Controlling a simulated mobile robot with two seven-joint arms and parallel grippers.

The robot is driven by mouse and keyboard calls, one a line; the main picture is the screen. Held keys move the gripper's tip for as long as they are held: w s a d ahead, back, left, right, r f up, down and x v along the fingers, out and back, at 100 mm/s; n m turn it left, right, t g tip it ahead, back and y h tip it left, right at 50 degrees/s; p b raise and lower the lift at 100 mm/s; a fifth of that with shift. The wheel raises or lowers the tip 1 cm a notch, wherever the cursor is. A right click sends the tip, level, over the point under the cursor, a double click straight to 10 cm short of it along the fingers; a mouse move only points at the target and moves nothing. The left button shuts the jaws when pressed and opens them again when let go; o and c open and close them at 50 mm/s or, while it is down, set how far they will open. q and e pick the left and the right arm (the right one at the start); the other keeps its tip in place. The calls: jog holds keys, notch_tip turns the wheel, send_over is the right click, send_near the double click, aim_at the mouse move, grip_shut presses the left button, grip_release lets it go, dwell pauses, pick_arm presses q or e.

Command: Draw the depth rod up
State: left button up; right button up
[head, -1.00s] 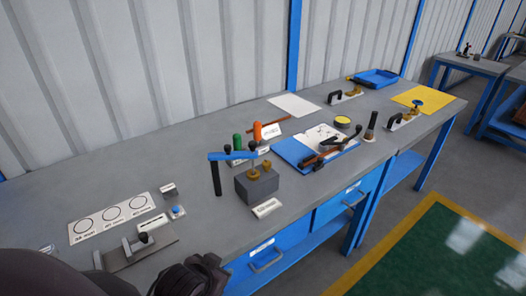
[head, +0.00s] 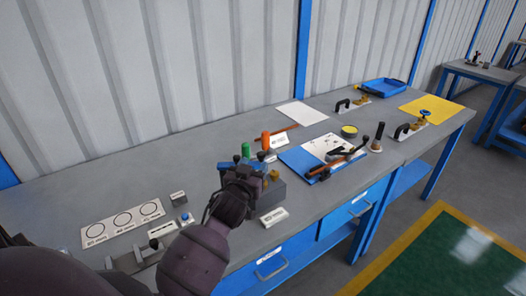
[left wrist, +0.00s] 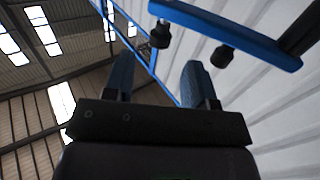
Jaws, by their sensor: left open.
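My left gripper (head: 243,172) is in front of the gauge stand in the head view and hides most of it. In the left wrist view its two blue fingers (left wrist: 157,64) are apart with nothing between them. The stand's blue crossbar (left wrist: 228,34) lies just beyond the fingertips there, with two black knobs (left wrist: 160,34) and part of a dark post. A short piece of the blue crossbar (head: 224,166) shows left of the gripper in the head view. The grey block (head: 274,193) with a brass fitting (head: 274,175) shows to the right. I cannot make out the depth rod itself.
Green (head: 246,149) and orange (head: 265,140) handles stand behind the stand. A blue board (head: 300,164) with tools lies to the right. A card with three circles (head: 122,223) and a metal fixture (head: 130,261) are at the left. The back left bench top is clear.

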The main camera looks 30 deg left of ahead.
aim_at(260, 157)
pick_arm(q)
jog(key=x, duration=0.8)
grip_shut()
